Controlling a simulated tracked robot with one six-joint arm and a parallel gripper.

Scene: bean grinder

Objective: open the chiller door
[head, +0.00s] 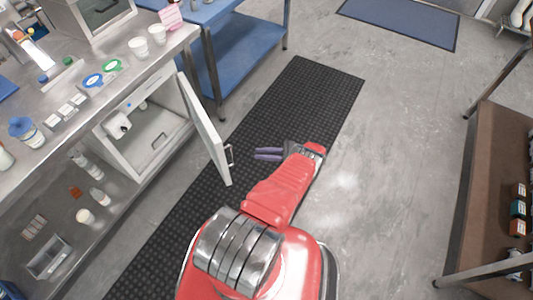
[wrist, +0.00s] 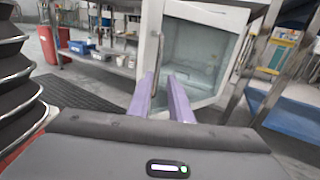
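The chiller (head: 140,135) is a white box under the steel counter, its inside showing. Its white door (head: 204,130) stands wide open, swung out over the black mat. A metal handle (head: 230,154) is near the door's free edge. My gripper (head: 256,154) is a short way right of the handle, its purple fingers pointing at it, apart from the door. In the wrist view the fingers (wrist: 162,82) are spread with nothing between them. The chiller's pale interior (wrist: 195,55) shows beyond them, and the door (wrist: 149,50) appears at its left side.
The steel counter (head: 165,55) carries cups and lids. A blue table (head: 245,50) stands behind the door. Brown shelving (head: 490,190) is at the right. The grey floor (head: 380,160) between is clear.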

